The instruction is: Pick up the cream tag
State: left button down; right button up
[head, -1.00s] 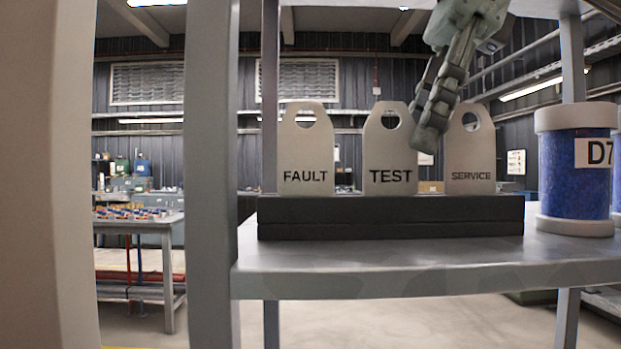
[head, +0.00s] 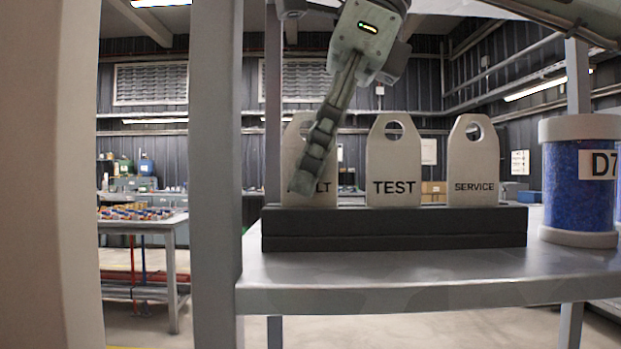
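Three pale cream-grey tags with round holes at the top stand upright in a black holder (head: 395,243). The left tag (head: 291,160) has lettering partly hidden, with "LT" showing; the middle tag (head: 393,160) reads TEST; the right tag (head: 473,160) reads SERVICE. They look much alike in colour, so I cannot tell which is the cream one. My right gripper (head: 308,185) hangs down from the top in front of the left tag and covers part of it. Its fingers overlap edge-on, so I cannot tell their opening or any contact. My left gripper is not in view.
The holder rests on a grey metal shelf (head: 430,291). A blue jar (head: 580,200) with white ends and a D7 label stands to its right. A grey post (head: 216,180) rises at the left, and another post stands behind the jar. The front of the shelf is clear.

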jog(key=shift+a, duration=0.1)
grip_shut()
dwell(0.3)
